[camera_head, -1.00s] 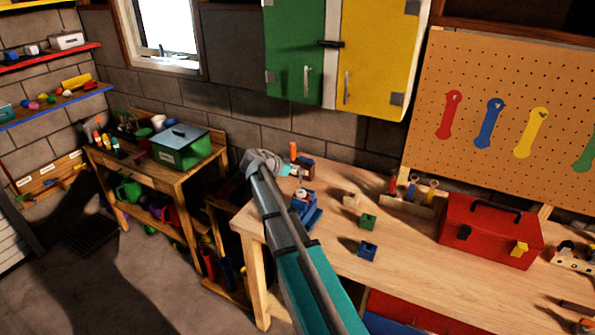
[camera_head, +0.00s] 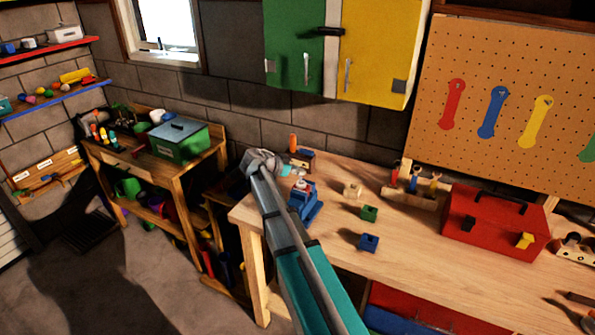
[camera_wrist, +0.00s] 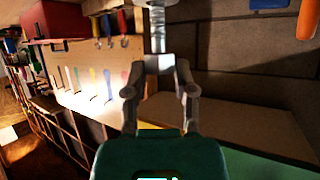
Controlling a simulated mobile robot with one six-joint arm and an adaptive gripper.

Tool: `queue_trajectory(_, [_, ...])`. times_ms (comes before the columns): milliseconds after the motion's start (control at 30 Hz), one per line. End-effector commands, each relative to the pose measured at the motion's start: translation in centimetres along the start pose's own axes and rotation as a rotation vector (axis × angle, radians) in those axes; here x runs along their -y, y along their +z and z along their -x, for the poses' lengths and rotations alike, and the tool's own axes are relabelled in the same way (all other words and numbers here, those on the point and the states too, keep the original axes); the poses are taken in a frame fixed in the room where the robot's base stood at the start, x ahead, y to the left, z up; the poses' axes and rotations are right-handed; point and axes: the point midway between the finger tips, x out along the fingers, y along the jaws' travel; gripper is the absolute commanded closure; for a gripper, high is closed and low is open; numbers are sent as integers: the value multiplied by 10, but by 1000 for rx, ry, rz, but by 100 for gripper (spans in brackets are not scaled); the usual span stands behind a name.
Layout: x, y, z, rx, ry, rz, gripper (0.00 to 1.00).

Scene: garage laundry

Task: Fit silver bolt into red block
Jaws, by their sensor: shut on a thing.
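My gripper (camera_wrist: 158,66) is shut on the silver bolt (camera_wrist: 156,36) in the wrist view. The bolt's shaft stands out beyond the fingertips toward the top edge of that view. In the head view my gripper (camera_head: 262,160) is above the left back end of the workbench, and the bolt cannot be made out there. I cannot identify a red block in either view. A pale wooden block (camera_head: 352,190), a green block (camera_head: 369,213) and a blue block (camera_head: 368,243) stand on the bench, to the right of my arm.
A blue vise-like object (camera_head: 305,205) stands close beside my arm. An orange-handled item (camera_head: 293,144) is behind my gripper. A red toolbox (camera_head: 490,222) and a tool rack (camera_head: 412,192) stand farther right. The bench front (camera_head: 420,265) is clear. Cabinets (camera_head: 375,50) hang above.

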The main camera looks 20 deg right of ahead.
Motion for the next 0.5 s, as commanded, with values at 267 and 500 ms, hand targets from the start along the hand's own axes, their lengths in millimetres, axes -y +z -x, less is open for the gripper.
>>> queue_trajectory(267, [0, 12, -6, 0, 0, 0, 100])
queue_trajectory(500, [0, 16, -9, 0, 0, 0, 100])
